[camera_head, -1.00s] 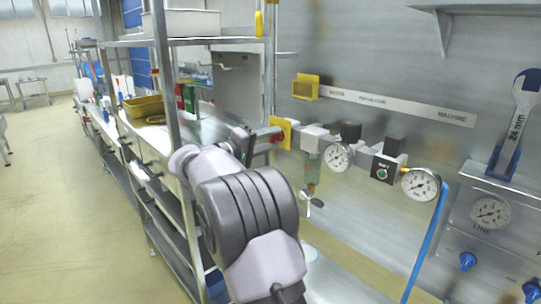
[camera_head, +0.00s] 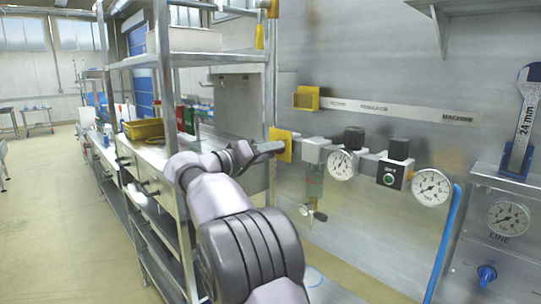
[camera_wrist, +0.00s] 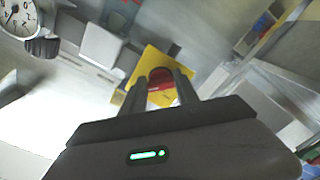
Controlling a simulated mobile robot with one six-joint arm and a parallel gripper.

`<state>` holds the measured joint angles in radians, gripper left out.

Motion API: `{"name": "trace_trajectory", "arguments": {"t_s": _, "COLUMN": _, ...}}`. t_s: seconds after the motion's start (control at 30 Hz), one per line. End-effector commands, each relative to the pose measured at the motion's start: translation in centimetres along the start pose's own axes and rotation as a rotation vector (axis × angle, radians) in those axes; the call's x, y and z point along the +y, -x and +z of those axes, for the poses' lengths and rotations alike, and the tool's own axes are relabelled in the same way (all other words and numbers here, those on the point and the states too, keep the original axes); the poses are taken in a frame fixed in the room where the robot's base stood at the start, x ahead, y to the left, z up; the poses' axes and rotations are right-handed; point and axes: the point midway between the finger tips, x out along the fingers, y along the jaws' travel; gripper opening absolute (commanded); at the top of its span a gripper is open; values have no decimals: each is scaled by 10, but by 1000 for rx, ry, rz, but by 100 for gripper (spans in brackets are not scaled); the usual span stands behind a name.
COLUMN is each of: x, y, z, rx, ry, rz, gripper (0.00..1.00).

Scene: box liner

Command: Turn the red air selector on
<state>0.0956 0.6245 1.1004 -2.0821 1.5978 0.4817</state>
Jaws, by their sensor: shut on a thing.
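The red air selector (camera_wrist: 160,78) shows in the wrist view between my two fingers, in front of a yellow plate (camera_wrist: 150,62). My gripper (camera_wrist: 161,86) is shut on the red selector, with one finger on each side of it. In the head view my gripper (camera_head: 274,147) reaches right to the yellow plate (camera_head: 283,153) at the left end of the air line on the wall. There the fingers hide the red selector. How far the selector is turned cannot be told.
Right of the plate the air line carries a filter unit (camera_head: 314,150), a gauge (camera_head: 342,164), a black block (camera_head: 391,174) and another gauge (camera_head: 431,187). A blue hose (camera_head: 447,240) hangs from its right end. A metal shelf rack (camera_head: 165,100) stands close left of my arm.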

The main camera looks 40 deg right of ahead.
Motion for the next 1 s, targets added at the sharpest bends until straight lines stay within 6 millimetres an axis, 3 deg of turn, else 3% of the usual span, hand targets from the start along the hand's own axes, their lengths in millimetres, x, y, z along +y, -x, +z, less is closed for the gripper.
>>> {"name": "trace_trajectory", "arguments": {"t_s": 0.37, "x": 0, "y": 0, "z": 0, "rx": 0, "ry": -4, "rz": 0, "gripper": 0}}
{"name": "trace_trajectory", "arguments": {"t_s": 0.4, "x": 0, "y": 0, "z": 0, "rx": 0, "ry": -4, "rz": 0, "gripper": 44}}
{"name": "trace_trajectory", "arguments": {"t_s": 0.5, "x": 0, "y": 0, "z": 0, "rx": 0, "ry": -4, "rz": 0, "gripper": 59}}
{"name": "trace_trajectory", "arguments": {"t_s": 0.83, "x": 0, "y": 4, "z": -1, "rx": 0, "ry": -3, "rz": -1, "gripper": 59}}
{"name": "trace_trajectory", "arguments": {"t_s": 1.0, "x": 2, "y": 37, "z": -3, "rx": 2, "ry": -1, "rz": -3, "gripper": 59}}
